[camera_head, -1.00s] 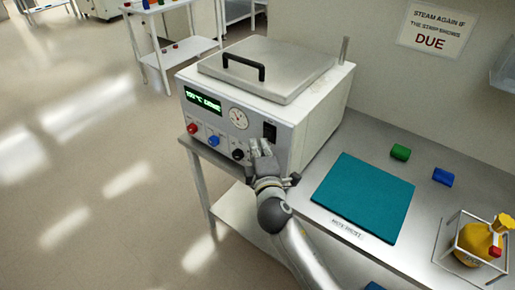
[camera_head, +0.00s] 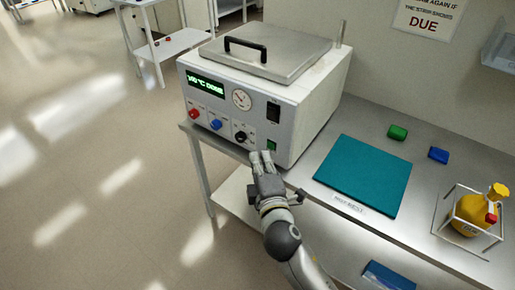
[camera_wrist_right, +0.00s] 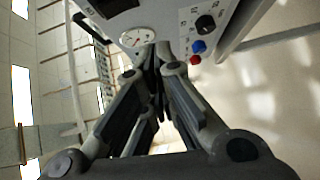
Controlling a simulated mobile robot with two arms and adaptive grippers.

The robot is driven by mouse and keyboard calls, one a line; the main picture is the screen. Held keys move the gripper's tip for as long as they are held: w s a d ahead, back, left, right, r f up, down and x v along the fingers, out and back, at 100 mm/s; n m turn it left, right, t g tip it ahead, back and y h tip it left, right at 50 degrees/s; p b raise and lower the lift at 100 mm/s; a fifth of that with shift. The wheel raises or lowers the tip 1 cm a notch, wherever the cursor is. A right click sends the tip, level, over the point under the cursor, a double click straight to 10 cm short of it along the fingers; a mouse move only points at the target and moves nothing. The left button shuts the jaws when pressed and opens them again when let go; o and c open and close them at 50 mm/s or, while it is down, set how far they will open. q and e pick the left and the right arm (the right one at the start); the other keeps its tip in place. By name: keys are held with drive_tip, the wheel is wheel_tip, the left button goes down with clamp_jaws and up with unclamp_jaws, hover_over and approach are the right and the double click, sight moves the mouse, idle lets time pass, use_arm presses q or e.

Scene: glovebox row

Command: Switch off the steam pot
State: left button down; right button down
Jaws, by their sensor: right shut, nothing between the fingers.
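The steam pot (camera_head: 310,98) is a white box with a closed steel lid (camera_head: 268,50) and a black handle. My left gripper is out of view.
The pot stands on a steel bench (camera_head: 430,160). To its right lie a teal mat (camera_head: 365,175), a green block (camera_head: 397,132), a blue block (camera_head: 438,155) and a yellow flask (camera_head: 475,218) in a wire frame. Open floor lies left.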

drive_tip(key=shift+s+d+f, duration=0.15)
drive_tip(key=shift+s+d, duration=0.05)
drive_tip(key=shift+s, duration=0.7)
drive_tip(key=s+d+f+m+g, duration=0.2)
drive_tip(key=s+d+f+g, duration=0.1)
drive_tip(key=f, duration=0.9)
drive_tip(key=s+d+f+m+g+h, duration=0.15)
drive_tip(key=s+f, duration=0.25)
drive_tip(key=f, duration=0.9)
drive_tip(key=s+d+f+m+g, duration=0.3)
drive_tip(key=d+f+g, duration=0.1)
drive_tip(key=f, duration=0.8)
drive_tip(key=s+d+f+m+g, duration=0.2)
drive_tip(key=s+d+f, duration=0.1)
drive_tip(key=s+f, duration=0.35)
drive_tip(key=s+d+f+m+g, duration=0.1)
drive_tip(key=s+d+f+m, duration=0.15)
drive_tip(key=s+f, duration=0.4)
drive_tip(key=s+d+f+m+g, duration=0.2)
drive_tip(key=s+d+f, duration=0.1)
drive_tip(key=s, duration=0.8)
drive_tip(key=s+d+f+m+g+h, duration=0.1)
drive_tip(key=s+d+f+m+g, duration=0.1)
drive_tip(key=s, duration=0.9)
wheel_tip(320, 180, down, 3)
drive_tip(key=shift+d+r+m, duration=0.2)
drive_tip(key=shift+d+m, duration=0.6)
drive_tip(key=shift+d, duration=0.4)
drive_tip(key=shift+g, duration=0.25)
